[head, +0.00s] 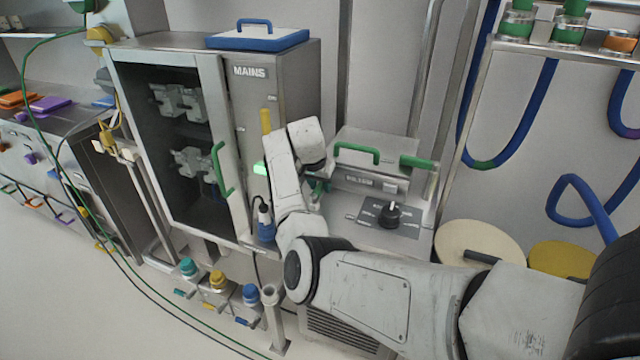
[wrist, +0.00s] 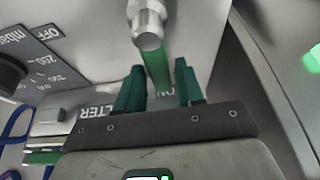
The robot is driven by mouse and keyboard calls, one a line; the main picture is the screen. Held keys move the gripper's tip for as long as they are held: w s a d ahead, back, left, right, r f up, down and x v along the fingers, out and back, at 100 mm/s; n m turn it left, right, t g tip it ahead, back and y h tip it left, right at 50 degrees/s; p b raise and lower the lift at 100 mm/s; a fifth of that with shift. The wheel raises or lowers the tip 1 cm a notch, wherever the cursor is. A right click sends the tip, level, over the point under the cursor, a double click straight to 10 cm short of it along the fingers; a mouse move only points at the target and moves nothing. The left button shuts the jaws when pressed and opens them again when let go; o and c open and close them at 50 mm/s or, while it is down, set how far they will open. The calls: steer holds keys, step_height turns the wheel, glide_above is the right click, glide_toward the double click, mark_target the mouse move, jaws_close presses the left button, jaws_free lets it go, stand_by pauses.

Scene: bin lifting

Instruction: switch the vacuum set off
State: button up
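The vacuum set (head: 410,232) is a steel box with a black dial knob (head: 390,213) on its sloped panel. In the wrist view the knob (wrist: 10,75) is at the left edge, beside an "OFF" and "mbar" scale. A green lever (wrist: 155,65) hangs below a round metal fitting (wrist: 149,30), near "ON" lettering. My gripper (wrist: 160,75) is open, its green fingers on either side of the lever's lower end; contact cannot be told. In the head view my gripper (head: 320,186) is at the set's left side, partly hidden by my wrist.
A steel cabinet (head: 232,150) marked "MAINS" stands close at the left, with a glowing green light (head: 260,169) and a blue plug (head: 265,225). Green handles (head: 357,152) stand above the set. Cream and yellow discs (head: 478,245) are at the right.

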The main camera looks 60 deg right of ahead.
jaws_close()
steer(key=shift+s+a, duration=0.1)
stand_by(0.4)
